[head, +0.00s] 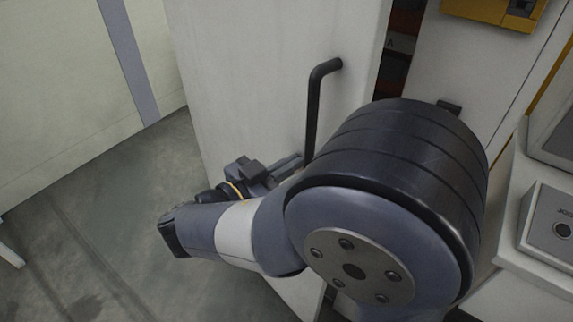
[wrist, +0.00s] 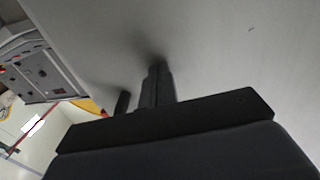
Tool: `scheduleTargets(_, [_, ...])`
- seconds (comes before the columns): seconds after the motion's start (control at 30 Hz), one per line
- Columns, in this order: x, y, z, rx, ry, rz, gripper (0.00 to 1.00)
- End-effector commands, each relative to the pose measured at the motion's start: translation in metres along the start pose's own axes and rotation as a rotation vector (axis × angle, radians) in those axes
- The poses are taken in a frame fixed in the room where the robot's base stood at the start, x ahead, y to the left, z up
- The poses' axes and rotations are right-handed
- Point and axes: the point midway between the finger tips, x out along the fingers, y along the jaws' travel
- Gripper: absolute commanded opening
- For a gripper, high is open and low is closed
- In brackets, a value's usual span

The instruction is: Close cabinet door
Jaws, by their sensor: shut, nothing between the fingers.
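The cabinet door (head: 225,60) is a pale grey panel standing open in the head view, with a long black bar handle (head: 318,105) near its right edge. My gripper (head: 290,163) is shut and empty, by the lower end of the handle and partly hidden by my arm. In the wrist view, my gripper (wrist: 157,82) points at the pale door face (wrist: 230,50), very close to it; I cannot tell whether it touches. A dark stub left of the fingers may be the handle.
The cabinet opening (head: 400,45) shows dark shelves with reddish items right of the door. A yellow box (head: 495,10) is at the upper right, and a grey control box (head: 550,225) at the right edge. Grey floor (head: 100,250) lies clear at the left.

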Motion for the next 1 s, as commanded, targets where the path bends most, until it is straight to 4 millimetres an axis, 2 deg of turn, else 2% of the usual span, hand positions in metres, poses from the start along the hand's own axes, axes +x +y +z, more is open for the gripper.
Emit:
scheduleTargets(0.17, [0.012, 0.0, 0.003, 0.006, -0.004, -0.015, 0.0])
scheduleTargets(0.7, [0.107, -0.003, 0.004, 0.002, -0.002, -0.113, 0.0])
scheduleTargets(0.83, [0.118, -0.003, 0.001, 0.003, 0.0, -0.114, 0.0])
scheduleTargets(1.0, [0.123, -0.003, -0.003, 0.003, 0.005, -0.114, 0.0])
